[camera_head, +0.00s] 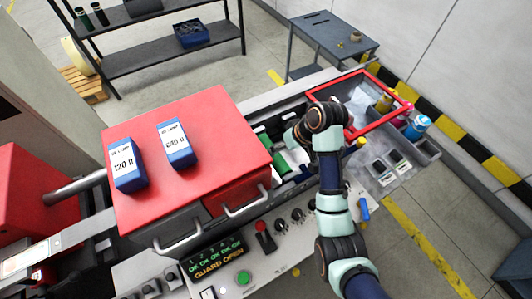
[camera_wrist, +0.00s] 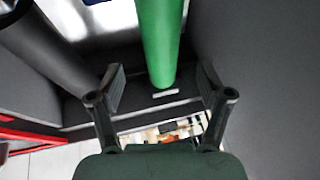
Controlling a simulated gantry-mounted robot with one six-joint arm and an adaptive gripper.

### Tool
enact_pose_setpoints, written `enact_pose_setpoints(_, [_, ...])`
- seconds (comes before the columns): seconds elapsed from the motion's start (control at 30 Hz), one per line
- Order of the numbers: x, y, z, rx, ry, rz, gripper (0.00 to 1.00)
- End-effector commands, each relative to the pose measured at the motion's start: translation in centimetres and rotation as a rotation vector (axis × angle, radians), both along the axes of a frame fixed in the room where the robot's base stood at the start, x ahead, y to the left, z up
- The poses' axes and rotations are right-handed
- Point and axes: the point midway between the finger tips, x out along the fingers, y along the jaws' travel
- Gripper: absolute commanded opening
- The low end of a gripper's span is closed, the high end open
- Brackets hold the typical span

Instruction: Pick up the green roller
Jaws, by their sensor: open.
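The green roller (camera_wrist: 158,40) is a smooth green cylinder. In the wrist view it comes down from the top edge and its near end lies just ahead of and between my gripper's fingertips. My gripper (camera_wrist: 166,84) is open, with one finger on each side of the roller's line and a clear gap to both. In the head view part of the green roller (camera_head: 296,160) shows inside the machine, beside my arm. My arm hides the rest of it and my gripper there.
A red machine cover (camera_head: 185,140) with two blue boxes lies left of the roller. A red frame (camera_head: 392,88) stands at the right, near several bottles. A control panel (camera_head: 262,246) reading "GUARD OPEN" is in front. Grey walls flank my gripper closely in the wrist view.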

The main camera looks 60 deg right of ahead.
Motion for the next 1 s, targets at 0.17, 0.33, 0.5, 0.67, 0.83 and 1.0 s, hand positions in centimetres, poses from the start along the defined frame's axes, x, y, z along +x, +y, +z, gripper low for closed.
enact_pose_setpoints(0.17, [0.8,0.0,-1.6,0.001,0.001,0.002,0.78])
enact_pose_setpoints(0.33, [1.7,-0.1,-3.1,0.003,0.002,0.003,0.78])
enact_pose_setpoints(0.5, [3.0,-0.3,-5.6,0.001,0.001,0.002,0.78])
enact_pose_setpoints(0.67, [3.3,-0.4,-6.2,0.000,0.000,0.001,0.78])
enact_pose_setpoints(0.83, [3.3,-0.4,-6.2,0.000,0.000,0.001,0.70])
enact_pose_setpoints(1.0, [3.3,-0.4,-6.2,0.000,0.000,0.001,0.41])
